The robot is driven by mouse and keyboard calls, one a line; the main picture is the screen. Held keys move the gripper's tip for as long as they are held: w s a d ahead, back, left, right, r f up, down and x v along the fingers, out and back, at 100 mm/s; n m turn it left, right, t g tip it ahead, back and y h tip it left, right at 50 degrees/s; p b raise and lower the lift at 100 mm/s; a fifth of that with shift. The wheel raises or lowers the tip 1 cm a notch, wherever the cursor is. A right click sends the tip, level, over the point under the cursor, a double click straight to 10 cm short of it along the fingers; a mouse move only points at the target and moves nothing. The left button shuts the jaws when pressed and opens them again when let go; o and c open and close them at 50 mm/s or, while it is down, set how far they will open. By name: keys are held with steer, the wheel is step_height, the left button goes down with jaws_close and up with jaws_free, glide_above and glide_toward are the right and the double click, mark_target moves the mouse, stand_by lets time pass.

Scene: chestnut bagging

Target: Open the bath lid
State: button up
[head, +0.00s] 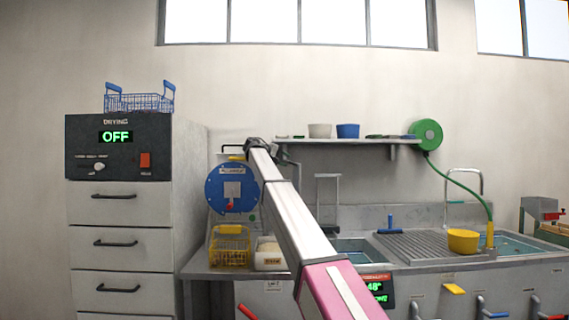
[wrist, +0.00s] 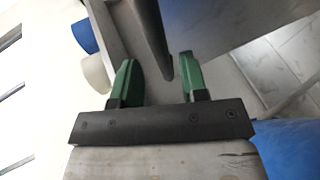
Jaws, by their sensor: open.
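The bath appears to be the steel basin (head: 353,249) set in the counter, above a panel with a lit display (head: 378,287). My arm crosses in front of its left part. I cannot clearly make out a lid; an upright grey frame (head: 328,178) stands behind the basin, and I cannot tell whether it belongs to the lid. My gripper (wrist: 156,78) shows two green fingers apart with nothing held between them. In the head view its dark end is high, at the left end of the wall shelf, well above and left of the basin.
The wall shelf (head: 350,141) holds a white bowl (head: 320,131) and a blue bowl (head: 347,131). A blue disc (head: 225,188), yellow basket (head: 230,246) and white tub (head: 269,257) are at left. A ribbed drainboard (head: 422,244) and yellow bowl (head: 463,241) lie right of the basin.

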steer(key=s+a+r, duration=0.7)
steer(key=a+r, duration=0.1)
steer(key=r, duration=0.2)
steer(key=shift+s+a, duration=0.35)
steer(key=shift+s, duration=0.05)
